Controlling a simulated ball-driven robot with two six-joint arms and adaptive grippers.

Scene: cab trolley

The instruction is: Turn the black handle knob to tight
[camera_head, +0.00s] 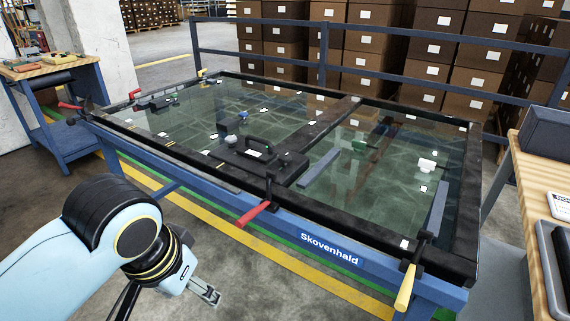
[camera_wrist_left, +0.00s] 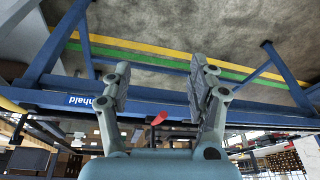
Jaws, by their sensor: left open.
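A small black handle knob (camera_head: 73,121) sticks out at the near left corner of the trolley frame (camera_head: 330,232), close to a red handle (camera_head: 70,106). It is small, and I cannot tell how tight it is. My left gripper (camera_head: 207,293) is in front of the trolley, low and right of that corner, apart from the knob. In the left wrist view its two fingers (camera_wrist_left: 165,82) are spread with nothing between the tips. A red handle (camera_wrist_left: 159,119) shows behind them. My right gripper is not in view.
Another red handle (camera_head: 257,213) and a yellow handle (camera_head: 405,287) jut from the trolley's near edge. A black suction-type tool (camera_head: 252,155) lies on the glass. Workbenches stand left (camera_head: 50,72) and right (camera_head: 530,205). The floor in front is clear.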

